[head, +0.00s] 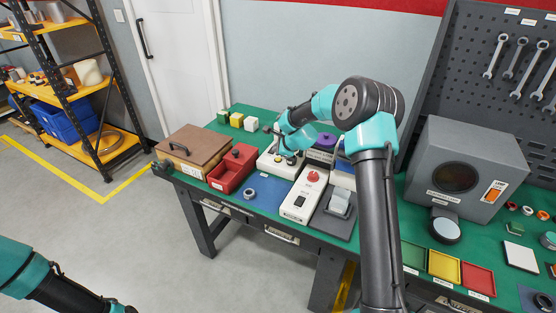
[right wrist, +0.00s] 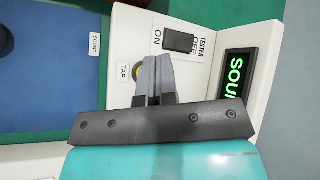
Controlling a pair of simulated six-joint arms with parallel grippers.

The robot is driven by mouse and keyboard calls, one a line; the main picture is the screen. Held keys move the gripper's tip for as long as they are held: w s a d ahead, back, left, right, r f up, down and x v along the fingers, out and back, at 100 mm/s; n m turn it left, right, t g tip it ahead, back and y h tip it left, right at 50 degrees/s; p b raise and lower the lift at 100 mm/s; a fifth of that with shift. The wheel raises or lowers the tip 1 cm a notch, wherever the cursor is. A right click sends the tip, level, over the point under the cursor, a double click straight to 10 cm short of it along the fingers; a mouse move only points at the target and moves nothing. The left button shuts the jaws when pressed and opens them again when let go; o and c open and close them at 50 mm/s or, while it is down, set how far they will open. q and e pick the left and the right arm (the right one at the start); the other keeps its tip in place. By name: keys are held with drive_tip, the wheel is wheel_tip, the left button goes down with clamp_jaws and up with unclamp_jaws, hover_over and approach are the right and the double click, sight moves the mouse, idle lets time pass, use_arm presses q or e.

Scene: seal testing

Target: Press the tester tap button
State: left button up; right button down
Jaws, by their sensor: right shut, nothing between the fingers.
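The white tester (head: 267,162) stands on the green bench in the head view, partly behind my right arm. In the right wrist view the tester (right wrist: 125,45) shows a black rocker switch (right wrist: 179,40) marked ON and OFF and a display (right wrist: 236,75) with green letters, partly cut off. The tap button (right wrist: 138,73), with a yellow rim and a TAP label (right wrist: 124,71), is partly hidden by my fingers. My right gripper (right wrist: 158,75) is shut and empty, its fingertips over or beside the button; I cannot tell whether they touch it.
A red bin (head: 232,168) and a brown box (head: 193,149) stand left of the tester. A white box with a red button (head: 313,177) stands in front to the right. A grey machine (head: 465,168) stands further right. A blue mat (head: 265,188) lies in front.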

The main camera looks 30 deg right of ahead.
sight(277, 160)
drive_tip(key=shift+r, duration=1.75)
drive_tip(key=shift+a, duration=0.1)
